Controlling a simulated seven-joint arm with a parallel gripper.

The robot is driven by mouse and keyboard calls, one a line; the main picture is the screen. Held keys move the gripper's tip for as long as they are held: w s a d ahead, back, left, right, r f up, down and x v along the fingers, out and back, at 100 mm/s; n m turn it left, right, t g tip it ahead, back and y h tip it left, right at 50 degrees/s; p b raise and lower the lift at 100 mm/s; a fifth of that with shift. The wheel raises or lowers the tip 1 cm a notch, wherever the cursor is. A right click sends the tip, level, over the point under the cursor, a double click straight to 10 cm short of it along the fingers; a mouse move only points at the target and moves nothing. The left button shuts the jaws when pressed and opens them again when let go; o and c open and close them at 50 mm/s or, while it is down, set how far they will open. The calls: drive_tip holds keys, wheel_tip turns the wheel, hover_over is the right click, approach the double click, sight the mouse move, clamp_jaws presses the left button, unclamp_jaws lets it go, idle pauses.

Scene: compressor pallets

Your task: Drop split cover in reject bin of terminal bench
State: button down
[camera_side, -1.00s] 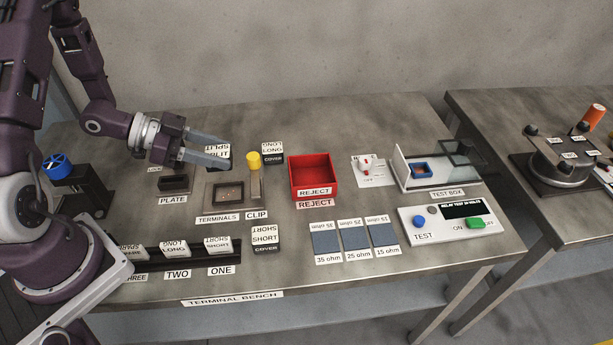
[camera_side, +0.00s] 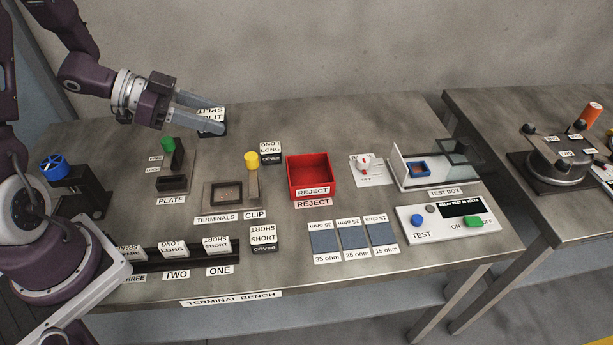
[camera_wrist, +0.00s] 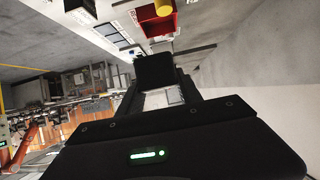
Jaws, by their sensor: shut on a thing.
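My gripper (camera_side: 205,114) is at the back left of the bench, shut on the split cover (camera_side: 212,128), a small dark block with white SPLIT labels. The cover is held in the air between the fingertips, partly hidden by them. In the wrist view a dark block (camera_wrist: 155,68) shows between the fingers. The red reject bin (camera_side: 313,176), labelled REJECT, stands open on the terminal bench (camera_side: 350,115), to the right of and nearer than the gripper. The bin looks empty. It also shows at the top of the wrist view (camera_wrist: 160,22).
The long cover (camera_side: 271,153) and the clip with a yellow knob (camera_side: 251,161) stand between gripper and bin. The terminals fixture (camera_side: 221,194) and plate fixture with green knob (camera_side: 170,179) are nearer. The test box (camera_side: 440,165) is right. The bench back is clear.

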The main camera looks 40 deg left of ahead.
drive_tip(key=w+d, duration=1.5)
wheel_tip(320, 180, down, 11)
drive_tip(key=shift+a, duration=0.15)
drive_tip(key=c, duration=0.7)
unclamp_jaws()
drive_tip(key=v, duration=0.7)
drive_tip(key=shift+a, duration=0.1)
